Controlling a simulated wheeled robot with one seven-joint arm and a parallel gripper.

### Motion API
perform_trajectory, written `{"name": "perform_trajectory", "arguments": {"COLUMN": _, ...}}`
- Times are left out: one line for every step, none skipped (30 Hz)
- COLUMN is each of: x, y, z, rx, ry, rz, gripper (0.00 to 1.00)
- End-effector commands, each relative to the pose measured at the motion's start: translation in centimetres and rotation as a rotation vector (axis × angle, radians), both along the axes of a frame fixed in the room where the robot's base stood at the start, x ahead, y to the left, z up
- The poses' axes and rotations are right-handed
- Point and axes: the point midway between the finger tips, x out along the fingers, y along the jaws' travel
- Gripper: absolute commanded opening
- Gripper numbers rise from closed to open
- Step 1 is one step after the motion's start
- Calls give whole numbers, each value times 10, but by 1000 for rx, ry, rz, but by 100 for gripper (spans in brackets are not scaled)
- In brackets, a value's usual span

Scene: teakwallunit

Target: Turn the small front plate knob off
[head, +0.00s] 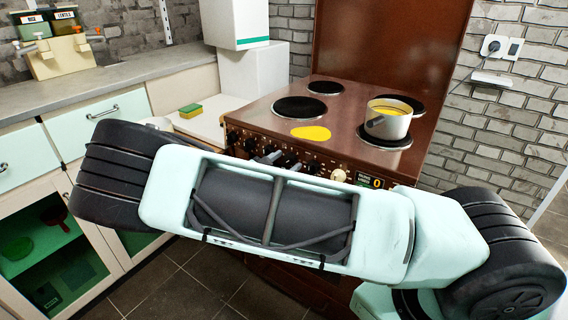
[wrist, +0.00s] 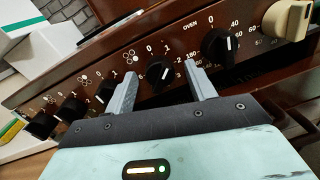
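The brown cooker's front panel carries a row of black knobs. One black knob (wrist: 160,72) with a white pointer line sits between the fingers of my gripper (wrist: 160,80) in the wrist view. The fingers are apart, one on each side of it; contact is not clear. Its pointer is slanted, and I cannot read its exact setting. A small plate symbol is printed to its upper left, too small to read surely. To its right is the oven knob (wrist: 217,46). To its left are more black knobs (wrist: 107,90). In the head view my arm hides part of the panel.
A beige knob (wrist: 288,19) sits at the panel's right end. A pot (head: 387,122) with yellow contents stands on the front right plate (head: 370,141). A yellow spill (head: 311,133) lies on the cooker top. A sponge (head: 191,111) lies on the counter to the left.

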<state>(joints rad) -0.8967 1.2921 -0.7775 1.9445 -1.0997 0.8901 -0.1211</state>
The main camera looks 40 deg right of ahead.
Motion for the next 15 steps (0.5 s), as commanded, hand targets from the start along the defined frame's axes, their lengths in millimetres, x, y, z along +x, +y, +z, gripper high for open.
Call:
{"name": "perform_trajectory", "arguments": {"x": 0, "y": 0, "z": 0, "rx": 0, "ry": 0, "rz": 0, "gripper": 44}}
{"name": "perform_trajectory", "arguments": {"x": 0, "y": 0, "z": 0, "rx": 0, "ry": 0, "rz": 0, "gripper": 36}}
{"name": "perform_trajectory", "arguments": {"x": 0, "y": 0, "z": 0, "rx": 0, "ry": 0, "rz": 0, "gripper": 24}}
{"name": "perform_trajectory", "arguments": {"x": 0, "y": 0, "z": 0, "rx": 0, "ry": 0, "rz": 0, "gripper": 16}}
{"name": "perform_trajectory", "arguments": {"x": 0, "y": 0, "z": 0, "rx": 0, "ry": 0, "rz": 0, "gripper": 10}}
{"name": "perform_trajectory", "arguments": {"x": 0, "y": 0, "z": 0, "rx": 0, "ry": 0, "rz": 0, "gripper": 10}}
{"name": "perform_trajectory", "arguments": {"x": 0, "y": 0, "z": 0, "rx": 0, "ry": 0, "rz": -1, "gripper": 10}}
{"name": "perform_trajectory", "arguments": {"x": 0, "y": 0, "z": 0, "rx": 0, "ry": 0, "rz": -1, "gripper": 10}}
{"name": "perform_trajectory", "arguments": {"x": 0, "y": 0, "z": 0, "rx": 0, "ry": 1, "rz": -1, "gripper": 10}}
{"name": "perform_trajectory", "arguments": {"x": 0, "y": 0, "z": 0, "rx": -1, "ry": 3, "rz": -1, "gripper": 10}}
{"name": "perform_trajectory", "arguments": {"x": 0, "y": 0, "z": 0, "rx": -1, "ry": 6, "rz": -1, "gripper": 10}}
{"name": "perform_trajectory", "arguments": {"x": 0, "y": 0, "z": 1, "rx": -3, "ry": 11, "rz": -1, "gripper": 10}}
{"name": "perform_trajectory", "arguments": {"x": 0, "y": 0, "z": 1, "rx": -5, "ry": 16, "rz": -1, "gripper": 10}}
{"name": "perform_trajectory", "arguments": {"x": -1, "y": 0, "z": 1, "rx": -7, "ry": 23, "rz": -1, "gripper": 10}}
{"name": "perform_trajectory", "arguments": {"x": -1, "y": 0, "z": 2, "rx": -11, "ry": 33, "rz": -1, "gripper": 10}}
